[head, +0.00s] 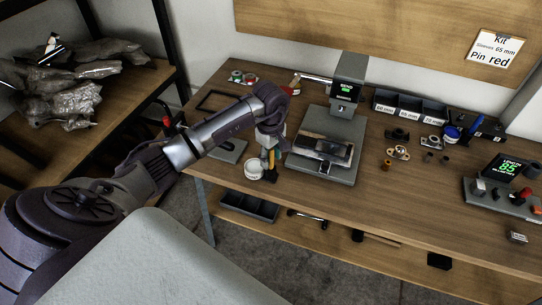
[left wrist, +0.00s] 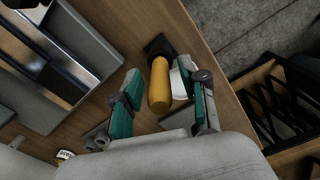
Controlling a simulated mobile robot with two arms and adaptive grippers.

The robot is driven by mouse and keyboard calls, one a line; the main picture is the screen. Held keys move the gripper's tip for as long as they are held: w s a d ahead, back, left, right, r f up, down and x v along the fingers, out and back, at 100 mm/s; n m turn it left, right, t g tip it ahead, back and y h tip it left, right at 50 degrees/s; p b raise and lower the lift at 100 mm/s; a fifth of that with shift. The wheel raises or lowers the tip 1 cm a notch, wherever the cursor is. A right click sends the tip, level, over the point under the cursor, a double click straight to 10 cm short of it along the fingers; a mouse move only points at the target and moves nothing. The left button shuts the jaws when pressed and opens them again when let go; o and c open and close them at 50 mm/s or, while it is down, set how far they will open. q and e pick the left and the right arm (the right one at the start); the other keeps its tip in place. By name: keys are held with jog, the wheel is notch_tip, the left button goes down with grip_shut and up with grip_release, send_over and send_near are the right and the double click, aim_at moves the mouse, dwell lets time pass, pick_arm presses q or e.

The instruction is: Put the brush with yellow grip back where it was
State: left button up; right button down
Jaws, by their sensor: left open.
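The brush with the yellow grip lies on the wooden bench near its front edge. In the left wrist view its yellow grip (left wrist: 160,82) points toward my gripper and its black end (left wrist: 158,46) points away. In the head view a small part of the yellow grip (head: 271,160) shows under my gripper. My left gripper (head: 268,148) points down over the brush. In the left wrist view its teal fingers (left wrist: 161,92) are open, one on each side of the grip. I cannot tell whether they touch it. My right gripper is not in view.
A white round container (head: 254,171) stands close beside the brush. A grey press-like device (head: 324,173) stands right of it on the bench. Labelled bins (head: 397,109) and small parts are farther right. A black tray (head: 249,207) is on the lower shelf.

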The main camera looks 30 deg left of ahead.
pick_arm(q)
jog(key=shift+r, duration=0.15)
notch_tip(320, 180, up, 11)
jog(key=b, duration=0.2)
jog(key=shift+b, duration=0.4)
jog(key=shift+r, duration=0.5)
